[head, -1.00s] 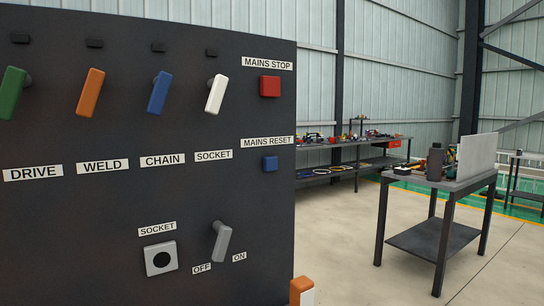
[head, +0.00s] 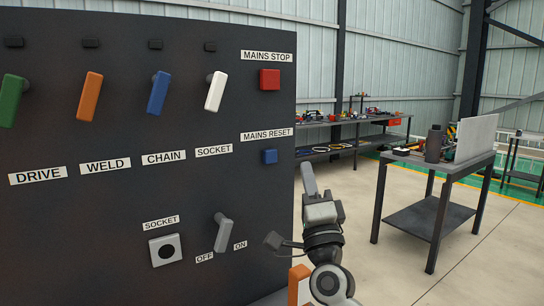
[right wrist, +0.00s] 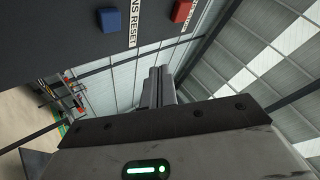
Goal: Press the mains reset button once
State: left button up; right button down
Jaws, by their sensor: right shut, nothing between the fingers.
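The mains reset button (head: 269,157) is a small blue square on the dark panel (head: 120,210), under the "MAINS RESET" label (head: 267,135). The red mains stop button (head: 270,79) is above it. My right gripper (head: 308,170) is shut and empty, pointing up, to the right of the blue button and apart from it in the picture. In the right wrist view the shut fingers (right wrist: 158,82) show below the blue button (right wrist: 111,20) and the red button (right wrist: 182,11). My left gripper is not in view.
The panel also holds green, orange, blue and white levers, a grey OFF/ON switch (head: 223,233) and a grey socket (head: 166,250). A small table (head: 425,206) and a workbench (head: 345,145) stand behind to the right. Bare floor lies between.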

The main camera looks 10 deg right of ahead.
aim_at(270, 156)
pick_arm(q)
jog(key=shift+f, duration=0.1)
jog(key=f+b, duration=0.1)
jog(key=b, duration=0.1)
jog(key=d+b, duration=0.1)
jog(key=b, duration=0.2)
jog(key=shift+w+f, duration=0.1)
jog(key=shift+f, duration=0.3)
pick_arm(e)
jog(key=w+a, duration=0.1)
jog(key=w, duration=0.1)
jog(key=w+a, duration=0.1)
jog(key=w, duration=0.2)
jog(key=w+a, duration=0.1)
jog(key=w, duration=0.2)
jog(key=shift+w, duration=0.1)
pick_arm(q)
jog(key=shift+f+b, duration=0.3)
jog(key=shift+b, duration=0.05)
pick_arm(e)
jog(key=shift+w+a, duration=0.1)
jog(key=shift+w, duration=0.05)
dwell(0.8)
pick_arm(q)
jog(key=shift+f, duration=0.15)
pick_arm(e)
jog(key=shift+w+a, duration=0.1)
jog(key=shift+w, duration=0.15)
